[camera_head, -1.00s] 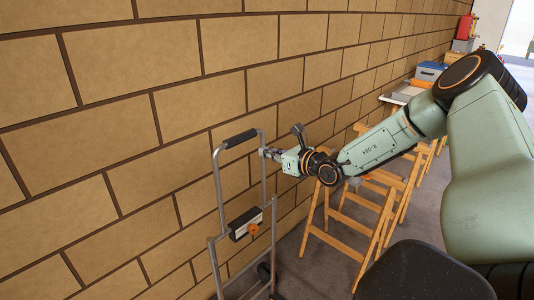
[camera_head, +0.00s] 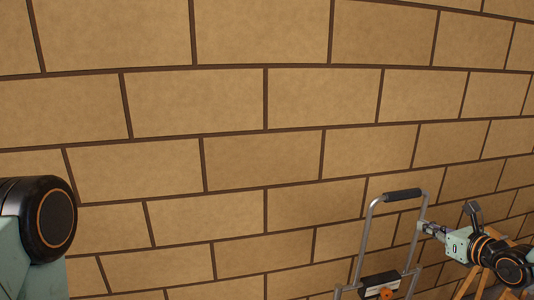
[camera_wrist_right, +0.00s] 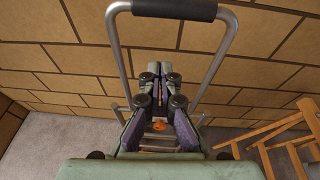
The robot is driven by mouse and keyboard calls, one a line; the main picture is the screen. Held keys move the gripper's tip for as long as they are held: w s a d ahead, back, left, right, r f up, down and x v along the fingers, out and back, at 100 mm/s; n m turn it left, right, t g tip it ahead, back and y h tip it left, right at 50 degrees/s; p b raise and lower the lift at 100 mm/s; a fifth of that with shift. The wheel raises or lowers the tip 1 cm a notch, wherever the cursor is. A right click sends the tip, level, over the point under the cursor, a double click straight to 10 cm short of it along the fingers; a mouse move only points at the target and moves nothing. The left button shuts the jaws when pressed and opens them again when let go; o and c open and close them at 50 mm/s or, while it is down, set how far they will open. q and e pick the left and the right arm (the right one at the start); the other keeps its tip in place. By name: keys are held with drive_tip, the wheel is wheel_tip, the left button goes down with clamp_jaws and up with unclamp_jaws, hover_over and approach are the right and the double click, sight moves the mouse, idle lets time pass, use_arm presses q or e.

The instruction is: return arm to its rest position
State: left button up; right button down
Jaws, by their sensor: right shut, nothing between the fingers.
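My right gripper (camera_head: 425,227) is at the lower right of the head view, with its fingertips at the right upright of a grey hand truck (camera_head: 366,238). I cannot tell from the head view whether they touch it. In the right wrist view the gripper (camera_wrist_right: 159,72) is shut and empty, with its fingers together inside the outline of the hand truck's loop handle (camera_wrist_right: 114,50). My right arm runs off the right edge of the head view. A link of my left arm shows at the lower left; its gripper is out of view.
The hand truck's black grip (camera_head: 403,195) is at its top, and a dark box with an orange knob (camera_head: 386,294) is lower down. A tan block wall (camera_head: 265,100) fills the background. Wooden trestles (camera_wrist_right: 290,150) stand right of the gripper in the wrist view. Grey floor (camera_wrist_right: 60,145) lies left.

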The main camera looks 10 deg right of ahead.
drive_tip(key=s+a+f+n+g+y, duration=0.2)
drive_tip(key=s+a+f+n+g, duration=0.45)
drive_tip(key=a+f, duration=0.3)
drive_tip(key=s+a+f+n+g+h+b, duration=0.1)
drive_tip(key=s+a+f+n+g+b, duration=0.1)
drive_tip(key=s+a+f+n, duration=0.3)
drive_tip(key=s+a+f+n+g+h+b, duration=0.2)
drive_tip(key=s+f+n, duration=0.9)
drive_tip(key=s, duration=0.6)
drive_tip(key=s+a+f+n+g+h+b, duration=0.1)
drive_tip(key=s+a+f+n+g+b, duration=0.3)
drive_tip(key=s+a+f+n+b, duration=0.3)
drive_tip(key=s+f+n, duration=0.2)
drive_tip(key=s+n, duration=0.1)
drive_tip(key=s, duration=0.1)
drive_tip(key=shift+s+a+n, duration=0.3)
drive_tip(key=shift+a+n, duration=0.05)
